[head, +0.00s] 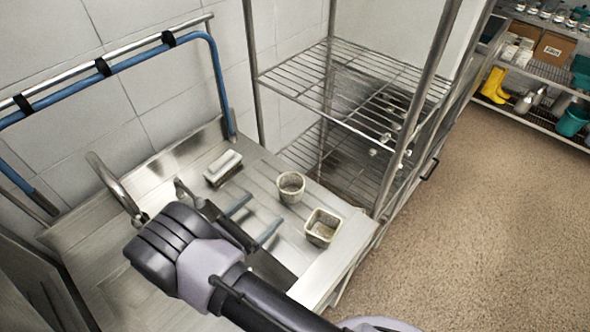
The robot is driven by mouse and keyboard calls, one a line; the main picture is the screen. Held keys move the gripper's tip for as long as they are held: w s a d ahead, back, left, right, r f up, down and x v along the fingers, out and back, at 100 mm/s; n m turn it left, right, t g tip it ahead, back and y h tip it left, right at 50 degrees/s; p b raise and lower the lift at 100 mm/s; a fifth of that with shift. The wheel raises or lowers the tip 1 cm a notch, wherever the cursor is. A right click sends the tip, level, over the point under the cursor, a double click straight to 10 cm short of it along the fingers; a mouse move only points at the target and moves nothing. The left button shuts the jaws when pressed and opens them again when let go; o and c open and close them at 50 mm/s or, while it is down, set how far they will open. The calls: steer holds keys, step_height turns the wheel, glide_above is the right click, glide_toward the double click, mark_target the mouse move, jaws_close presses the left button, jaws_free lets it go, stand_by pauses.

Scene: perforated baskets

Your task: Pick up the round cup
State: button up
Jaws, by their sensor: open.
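The round cup (291,187) is a small beige container. It stands upright on the steel counter, right of the middle of the counter's top. My gripper (254,219) is open, with its two blue-grey fingers apart and pointing toward the upper right. The fingertips are to the left of the round cup and apart from it, with nothing visible between them. A square cup (321,228) of similar colour stands to the lower right of the round cup, near the counter's right edge.
A white-topped brush or block (223,168) lies on the steel counter (262,160) behind my gripper. A faucet (116,188) rises at the left. A wire rack (345,85) stands close behind the cups. Shelves with yellow boots (494,86) are far off at right.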

steer(key=b, duration=0.2)
glide_toward(299, 178)
steer(key=x, duration=0.2)
steer(key=shift+w+d, duration=0.25)
steer(key=x, duration=0.6)
steer(key=shift+w+d+b, duration=0.25)
steer(key=shift+d+b, duration=0.05)
steer(key=shift+b, duration=0.05)
steer(key=c, duration=1.4)
